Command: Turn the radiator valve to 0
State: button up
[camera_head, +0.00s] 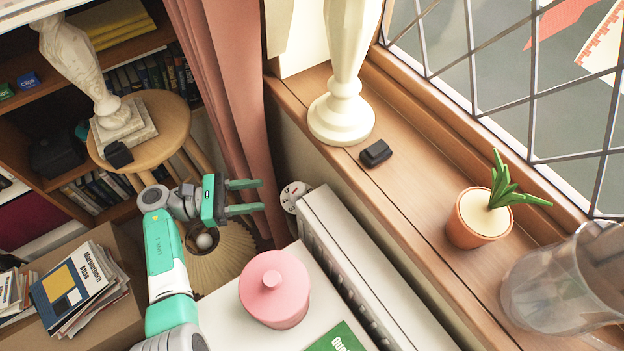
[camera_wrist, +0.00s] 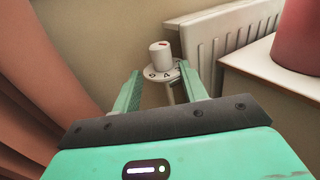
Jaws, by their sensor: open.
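The radiator valve (camera_head: 295,196) is a white knob over a round dial plate with dark marks, at the left end of the radiator. In the wrist view the white knob (camera_wrist: 160,56) stands upright with a small red mark on top. The dial plate (camera_wrist: 152,73) lies below it; its marks are too small to read for certain. My gripper (camera_head: 262,195) is open and empty, pointing at the valve from the left in the head view. In the wrist view my gripper (camera_wrist: 161,78) has its fingers apart, with the valve between and beyond their tips.
The white radiator (camera_head: 338,240) adjoins the valve on the right. A pink curtain (camera_head: 238,110) hangs close behind my gripper. A pink lidded pot (camera_head: 274,290) stands on a white surface nearby. The windowsill (camera_head: 413,187) holds a potted plant (camera_head: 480,218) and a black object (camera_head: 375,153).

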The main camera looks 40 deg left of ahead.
aim_at(289, 203)
jog(key=x, duration=0.8)
jog(key=shift+b, duration=0.3)
jog(key=c, duration=0.7)
jog(key=r+t+y+p, duration=0.1)
jog(key=p, duration=0.3)
jog(key=shift+s+d+r+n, duration=0.15)
jog(key=shift+d+n, duration=0.05)
jog(key=shift+n, duration=0.2)
jog(key=shift+d+n+t+y+p, duration=0.1)
jog(key=shift+n+t+y+p, duration=0.4)
jog(key=shift+p, duration=0.65)
jog(key=n+t+y+p, duration=0.1)
jog(key=y+p, duration=0.1)
jog(key=p, duration=0.1)
jog(key=shift+s+d, duration=0.15)
jog(key=shift+f+n+t+y+p, duration=0.35)
jog(key=shift+n+y+p, duration=0.4)
jog(key=shift+y, duration=0.15)
jog(key=shift+f, duration=0.2)
